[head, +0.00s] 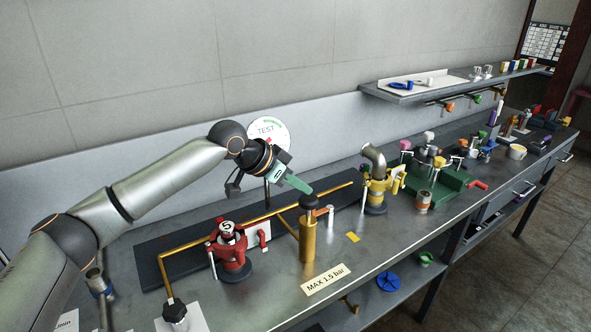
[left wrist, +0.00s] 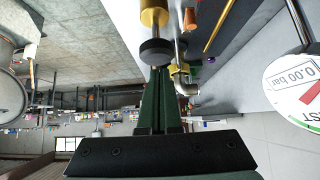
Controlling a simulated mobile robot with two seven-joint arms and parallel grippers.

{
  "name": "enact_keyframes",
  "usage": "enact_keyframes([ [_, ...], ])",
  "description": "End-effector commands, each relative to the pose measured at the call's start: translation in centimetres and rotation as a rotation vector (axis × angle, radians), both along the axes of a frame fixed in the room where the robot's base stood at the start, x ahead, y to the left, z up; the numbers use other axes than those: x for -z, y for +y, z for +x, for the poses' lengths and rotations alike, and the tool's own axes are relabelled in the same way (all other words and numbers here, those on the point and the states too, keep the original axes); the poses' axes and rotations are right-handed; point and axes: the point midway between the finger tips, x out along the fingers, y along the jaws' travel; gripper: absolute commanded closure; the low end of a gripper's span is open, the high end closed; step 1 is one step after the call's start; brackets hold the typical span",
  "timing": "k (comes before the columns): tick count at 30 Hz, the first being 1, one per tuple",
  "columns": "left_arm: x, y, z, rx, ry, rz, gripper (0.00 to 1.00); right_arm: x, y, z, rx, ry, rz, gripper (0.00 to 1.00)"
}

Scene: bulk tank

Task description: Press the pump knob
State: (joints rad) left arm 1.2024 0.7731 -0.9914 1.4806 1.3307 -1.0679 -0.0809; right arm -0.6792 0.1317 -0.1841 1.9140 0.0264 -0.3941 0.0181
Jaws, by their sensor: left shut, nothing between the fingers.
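The pump is an upright brass cylinder (head: 308,241) with a round black knob (head: 309,202) on top, standing on the metal bench. In the left wrist view the black knob (left wrist: 156,52) and brass body (left wrist: 154,17) show upside down, just beyond my fingertips. My left gripper (head: 308,191) has green fingers, shut and empty, pointing down to the right at the knob's top. In the left wrist view its fingertips (left wrist: 160,71) meet the knob's outline; I cannot tell whether they touch it. My right gripper is not in view.
A round TEST gauge (head: 268,133) stands behind; it reads 0.00 bar in the left wrist view (left wrist: 300,88). A red valve (head: 232,252) is left of the pump, a yellow valve (head: 377,187) right. A "MAX 1.5 bar" label (head: 325,279) lies in front. Brass pipe runs behind.

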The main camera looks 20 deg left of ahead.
Motion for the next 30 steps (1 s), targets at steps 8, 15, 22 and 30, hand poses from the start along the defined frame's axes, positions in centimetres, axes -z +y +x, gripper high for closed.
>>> enact_keyframes([
  [8,1.0,0.0,0.0,0.0,0.0,0.0,1.0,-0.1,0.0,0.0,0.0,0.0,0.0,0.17],
  [15,1.2,0.0,-0.1,0.0,0.0,0.0,1.0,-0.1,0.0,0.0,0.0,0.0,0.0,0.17],
  [22,3.9,0.0,-0.1,0.001,0.004,0.0,1.0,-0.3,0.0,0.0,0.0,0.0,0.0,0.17],
  [30,4.7,0.0,-0.1,0.001,0.006,0.002,1.0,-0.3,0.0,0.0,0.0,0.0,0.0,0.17],
])
